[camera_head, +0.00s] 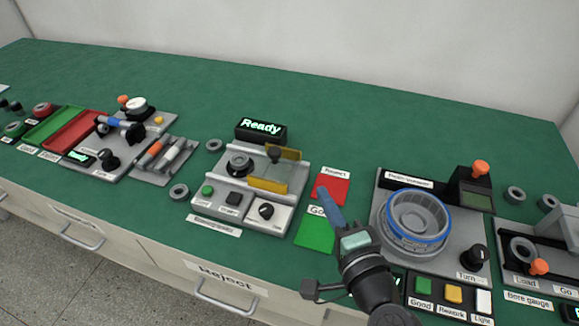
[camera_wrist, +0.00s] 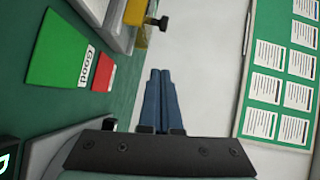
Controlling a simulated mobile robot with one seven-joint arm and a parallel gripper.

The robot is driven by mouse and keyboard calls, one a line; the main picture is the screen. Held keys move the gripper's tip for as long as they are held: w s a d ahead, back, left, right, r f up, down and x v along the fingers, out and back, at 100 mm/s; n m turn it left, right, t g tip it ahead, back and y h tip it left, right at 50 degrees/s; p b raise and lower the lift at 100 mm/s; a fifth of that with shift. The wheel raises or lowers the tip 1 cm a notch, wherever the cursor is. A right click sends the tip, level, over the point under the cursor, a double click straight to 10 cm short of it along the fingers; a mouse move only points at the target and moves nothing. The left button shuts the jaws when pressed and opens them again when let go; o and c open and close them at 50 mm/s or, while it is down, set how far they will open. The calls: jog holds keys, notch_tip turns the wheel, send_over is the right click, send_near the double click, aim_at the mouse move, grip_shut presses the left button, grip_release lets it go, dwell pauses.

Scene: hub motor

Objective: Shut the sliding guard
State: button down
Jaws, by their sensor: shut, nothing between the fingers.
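The sliding guard (camera_head: 267,186) has yellow panels and a dark knob (camera_head: 275,153). It stands at the right part of the rails on the middle station, to the right of the round grey fixture (camera_head: 238,163), which is uncovered. In the wrist view a yellow panel of the guard (camera_wrist: 135,12) and its dark knob (camera_wrist: 158,22) show at the top, beyond the fingertips. My gripper (camera_head: 324,192) has blue fingers, shut and empty. It is to the right of the guard, above the red and green pads, apart from the guard. The closed fingers also show in the wrist view (camera_wrist: 160,75).
A "Ready" display (camera_head: 261,129) stands behind the station. Red (camera_head: 334,187) and green (camera_head: 314,236) pads lie to its right. A station with a blue-rimmed ring (camera_head: 416,220) is right of my gripper. Loose grey rings (camera_head: 179,192) lie left of the guard station. The green bench behind is clear.

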aim_at(289, 174)
jog(key=x, duration=0.3)
jog(key=a+x, duration=0.1)
jog(key=x, duration=0.3)
jog(key=a+x, duration=0.1)
jog(key=x, duration=0.3)
jog(key=shift+s+r, duration=0.1)
jog(key=shift+s, duration=0.15)
jog(key=shift+w+a, duration=0.35)
jog(key=shift+a, duration=0.2)
jog(key=w+a+p, duration=0.1)
jog(key=a, duration=0.2)
jog(key=w+a+p, duration=0.1)
jog(key=a, duration=0.2)
jog(key=w+a+p, duration=0.1)
jog(key=a, duration=0.2)
jog(key=shift+a, duration=0.2)
jog(key=shift+s, duration=0.1)
